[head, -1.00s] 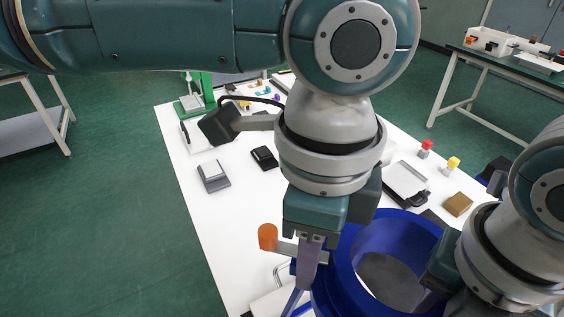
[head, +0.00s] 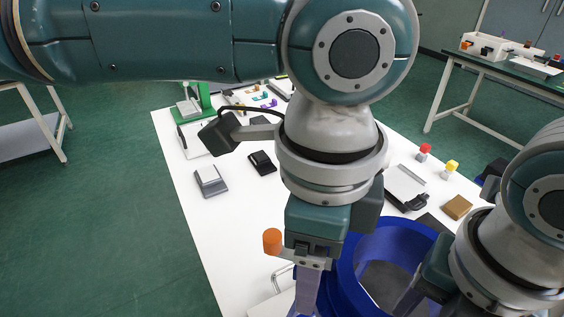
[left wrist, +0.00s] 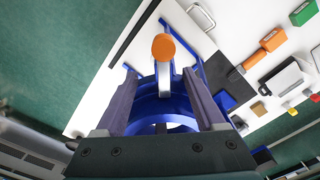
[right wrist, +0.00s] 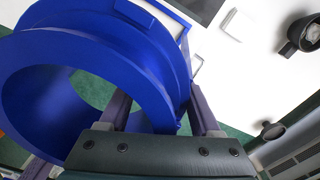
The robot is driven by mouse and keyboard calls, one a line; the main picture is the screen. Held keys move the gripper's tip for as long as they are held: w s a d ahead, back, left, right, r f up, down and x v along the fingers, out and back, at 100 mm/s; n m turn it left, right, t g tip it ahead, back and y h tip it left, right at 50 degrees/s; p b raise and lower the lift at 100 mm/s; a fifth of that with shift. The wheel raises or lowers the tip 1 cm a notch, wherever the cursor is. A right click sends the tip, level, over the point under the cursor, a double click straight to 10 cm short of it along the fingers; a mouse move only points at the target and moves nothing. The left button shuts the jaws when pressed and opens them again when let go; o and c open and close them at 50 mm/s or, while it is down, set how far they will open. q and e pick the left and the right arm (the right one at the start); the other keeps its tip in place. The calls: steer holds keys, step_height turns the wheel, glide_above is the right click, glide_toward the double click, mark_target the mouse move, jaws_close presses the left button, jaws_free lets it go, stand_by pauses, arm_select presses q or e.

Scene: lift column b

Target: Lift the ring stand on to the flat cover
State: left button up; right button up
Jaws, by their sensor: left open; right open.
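The ring stand looks like a large blue ring (head: 395,235) at the table's near right; it also shows in the left wrist view (left wrist: 150,118) and right wrist view (right wrist: 75,50). My left gripper (head: 308,295) is open, pointing down at the ring's left side. In its wrist view the fingers (left wrist: 160,78) flank blue parts. My right gripper (head: 415,300) is open at the ring's near right; its fingers (right wrist: 158,95) appear to flank the blue wall. Contact cannot be told. A dark flat slab (head: 433,223) behind the ring may be the flat cover; the ring and arm partly hide it.
An orange knob (head: 272,241) on a pale stem is close beside my left gripper. A brown block (head: 457,207), a black-edged tray (head: 403,186) and red (head: 424,151) and yellow (head: 451,167) knobs stand behind.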

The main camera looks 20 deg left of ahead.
arm_select(q)
steer(key=o, duration=0.4)
steer(key=shift+a, duration=0.1)
steer(key=shift+f, duration=0.1)
arm_select(e)
steer(key=shift+o, duration=0.2)
steer(key=shift+d+f, duration=0.1)
steer(key=o, duration=0.5)
